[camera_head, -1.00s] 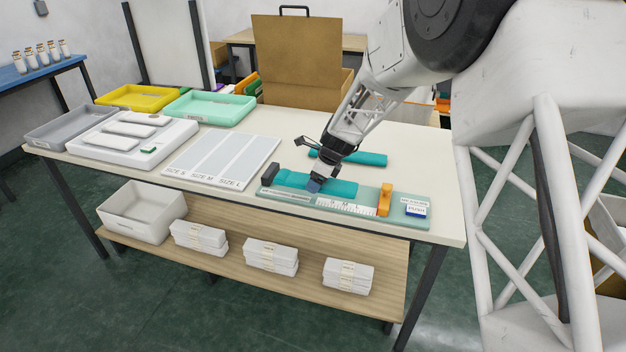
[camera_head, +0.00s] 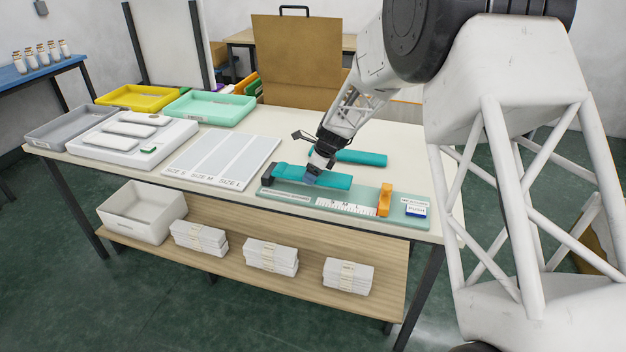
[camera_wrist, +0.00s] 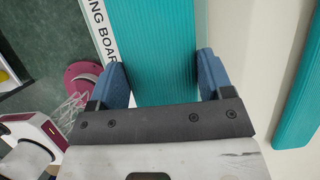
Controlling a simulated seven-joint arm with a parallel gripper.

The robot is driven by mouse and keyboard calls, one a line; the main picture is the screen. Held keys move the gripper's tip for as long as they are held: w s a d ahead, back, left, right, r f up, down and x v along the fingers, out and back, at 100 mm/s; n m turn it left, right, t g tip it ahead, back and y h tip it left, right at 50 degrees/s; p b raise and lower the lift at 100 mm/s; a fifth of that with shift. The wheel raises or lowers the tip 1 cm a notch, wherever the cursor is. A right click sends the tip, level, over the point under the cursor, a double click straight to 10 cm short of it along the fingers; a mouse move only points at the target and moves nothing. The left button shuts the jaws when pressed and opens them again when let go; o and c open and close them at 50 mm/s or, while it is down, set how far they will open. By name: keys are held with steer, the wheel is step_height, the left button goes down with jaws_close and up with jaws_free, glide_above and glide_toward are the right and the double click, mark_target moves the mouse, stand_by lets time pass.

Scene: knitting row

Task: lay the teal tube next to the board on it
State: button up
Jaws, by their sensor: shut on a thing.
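A teal ribbed tube (camera_head: 336,181) is held between the two blue fingers of my gripper (camera_head: 312,181). It lies lengthwise along the back left part of the pale green measuring board (camera_head: 300,198), its left end close to the dark end block (camera_head: 267,174). Whether it touches the board or hovers just above it, I cannot tell. In the wrist view the held tube (camera_wrist: 160,50) runs between both fingers, beside the board's lettered edge (camera_wrist: 103,30). A second teal tube (camera_head: 362,158) lies on the table behind the board, partly hidden by my gripper.
An orange slider (camera_head: 385,199) stands on the board's right half. A size chart (camera_head: 222,160), a white scale-like unit (camera_head: 132,142), and grey (camera_head: 72,127), yellow (camera_head: 137,97) and mint trays (camera_head: 210,108) are to the left. The table front right of the chart is occupied by the board.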

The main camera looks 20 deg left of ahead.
mark_target(327, 176)
steer(key=shift+f, duration=1.55)
steer(key=shift+f, duration=0.15)
steer(key=o, duration=0.9)
steer(key=v, duration=1.1)
steer(key=shift+r, duration=0.25)
steer(key=shift+d+r, duration=0.15)
steer(key=shift+r, duration=0.25)
